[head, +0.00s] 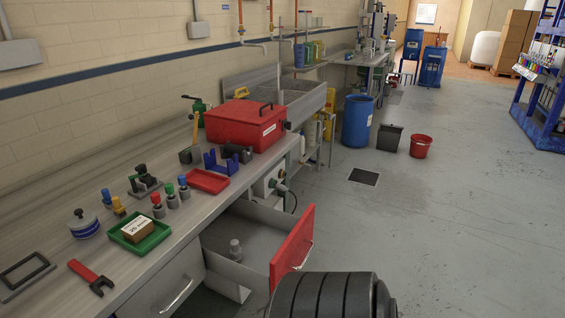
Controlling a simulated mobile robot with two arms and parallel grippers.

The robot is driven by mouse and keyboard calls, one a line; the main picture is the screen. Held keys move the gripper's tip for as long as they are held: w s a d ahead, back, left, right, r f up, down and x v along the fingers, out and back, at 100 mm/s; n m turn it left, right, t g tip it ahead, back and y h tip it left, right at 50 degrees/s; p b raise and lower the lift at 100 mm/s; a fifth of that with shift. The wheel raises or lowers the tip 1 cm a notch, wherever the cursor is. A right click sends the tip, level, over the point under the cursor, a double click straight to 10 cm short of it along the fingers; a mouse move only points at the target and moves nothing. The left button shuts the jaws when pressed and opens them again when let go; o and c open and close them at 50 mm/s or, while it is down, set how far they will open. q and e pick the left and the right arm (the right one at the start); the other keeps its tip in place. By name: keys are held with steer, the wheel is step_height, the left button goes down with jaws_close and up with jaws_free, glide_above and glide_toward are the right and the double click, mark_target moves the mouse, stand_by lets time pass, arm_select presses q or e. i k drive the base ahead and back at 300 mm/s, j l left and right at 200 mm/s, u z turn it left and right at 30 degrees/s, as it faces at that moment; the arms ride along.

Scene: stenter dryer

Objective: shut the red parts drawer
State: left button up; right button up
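The red parts drawer (293,249) is pulled out from under the workbench, with its red front standing well away from the bench. A metal bar handle (304,256) is on the outer face of that front. Inside the grey drawer is a small pale bottle-like part (235,250). A dark ribbed part, which looks like a piece of my own arm, shows at the bottom edge close to the drawer front. Neither gripper is in view.
A closed grey drawer (165,283) is left of the open one.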

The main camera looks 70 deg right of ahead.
mark_target(274, 242)
steer(key=k+j+z, duration=0.2)
steer(key=z, duration=2.15)
